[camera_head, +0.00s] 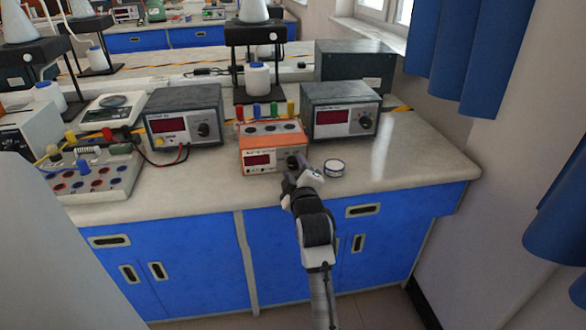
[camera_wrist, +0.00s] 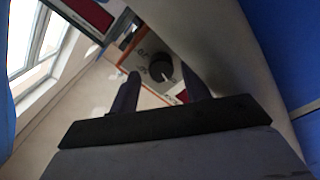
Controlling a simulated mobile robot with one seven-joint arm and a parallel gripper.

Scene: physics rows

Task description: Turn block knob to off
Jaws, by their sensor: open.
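The orange block (camera_head: 272,146) stands near the front of the white bench, with a dark red display and several coloured terminals on top. Its dark knob (camera_head: 293,162) is at the right of its front face, partly covered by my gripper (camera_head: 296,174). In the wrist view the round dark knob (camera_wrist: 159,67) shows a pale pointer line, with small marks beside it that are too blurred to read. My gripper (camera_wrist: 158,82) is open, pointed at the front face, with its fingertips left and right of the knob. I cannot tell whether they touch it.
Grey power units stand left (camera_head: 184,116) and right (camera_head: 341,110) of the block. A small round white-lidded container (camera_head: 334,168) is close to the right of my gripper. A terminal board (camera_head: 92,172) sits at the left. The bench's right end is clear.

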